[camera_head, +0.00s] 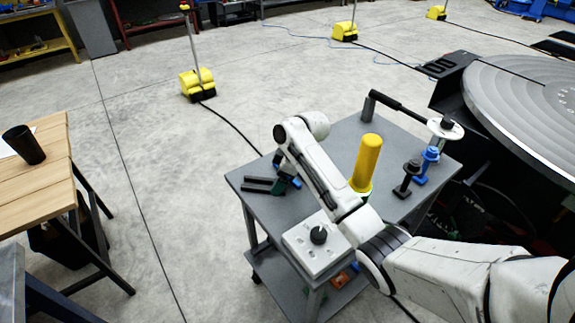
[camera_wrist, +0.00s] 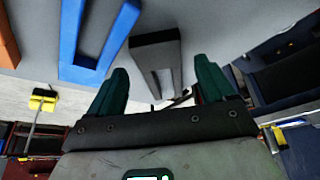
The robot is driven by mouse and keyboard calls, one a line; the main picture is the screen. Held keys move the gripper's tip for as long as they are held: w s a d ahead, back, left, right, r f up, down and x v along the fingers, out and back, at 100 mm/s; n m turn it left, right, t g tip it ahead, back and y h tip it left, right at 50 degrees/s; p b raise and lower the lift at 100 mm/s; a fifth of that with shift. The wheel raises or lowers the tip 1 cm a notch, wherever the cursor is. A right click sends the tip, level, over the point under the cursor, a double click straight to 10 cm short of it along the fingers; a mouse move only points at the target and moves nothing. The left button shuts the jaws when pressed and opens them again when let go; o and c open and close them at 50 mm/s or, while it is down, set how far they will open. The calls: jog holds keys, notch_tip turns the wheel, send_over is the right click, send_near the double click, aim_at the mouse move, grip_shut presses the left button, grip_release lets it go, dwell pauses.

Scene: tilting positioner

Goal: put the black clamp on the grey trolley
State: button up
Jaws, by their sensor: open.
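The grey trolley (camera_head: 258,210) stands in the middle of the head view. The black clamp (camera_head: 260,185), a dark fork shape, appears to lie on its top near the left edge, prongs to the left. In the head view my gripper (camera_head: 283,184) is at the clamp's right end, partly hidden by my arm. Whether the fingers touch it, I cannot tell.
A blue forked piece (camera_wrist: 93,45) and an orange piece (camera_wrist: 5,42) lie beside the clamp. A yellow cylinder (camera_head: 367,160), a white control box (camera_head: 318,243) and upright black and blue pieces crowd the trolley. A wooden table (camera_head: 45,190) stands left; a round turntable (camera_head: 525,95) stands right.

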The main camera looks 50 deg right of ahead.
jog(key=v, duration=1)
jog(key=shift+r+b, duration=0.2)
jog(key=shift+b, duration=0.1)
jog(key=shift+s, duration=0.1)
